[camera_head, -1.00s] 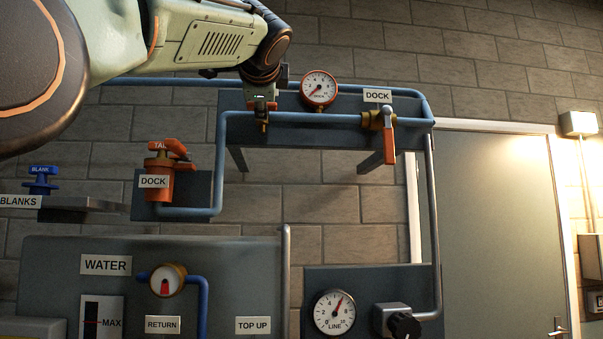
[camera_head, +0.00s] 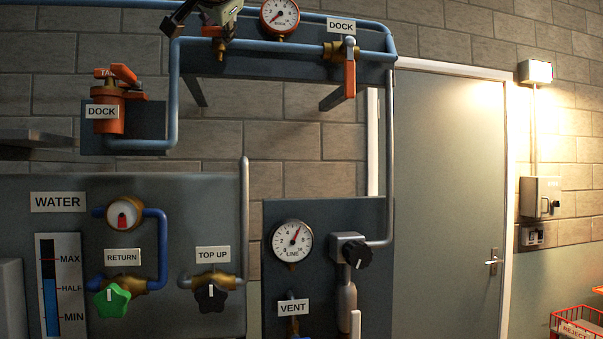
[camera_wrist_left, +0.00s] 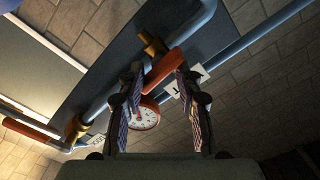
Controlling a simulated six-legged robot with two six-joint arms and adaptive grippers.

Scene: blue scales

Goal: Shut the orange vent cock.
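My left gripper (camera_head: 214,14) is at the top edge of the head view, at a brass cock (camera_head: 221,32) on the blue dock pipe, left of the upper gauge (camera_head: 280,14). It largely covers this cock. In the left wrist view, an orange lever (camera_wrist_left: 165,68) runs from a brass body (camera_wrist_left: 153,45) and lies aslant between my two parted fingers (camera_wrist_left: 160,88). I cannot tell whether they touch it. A partly hidden white label (camera_wrist_left: 187,82) is beside it. My right gripper is out of view.
An orange-handled cock (camera_head: 349,72) is under the right DOCK label. A TAP-like orange valve (camera_head: 113,107) is at left. A VENT label (camera_head: 293,307) is on the lower panel. A grey door (camera_head: 447,200) and red REJECT basket (camera_head: 578,322) are at right.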

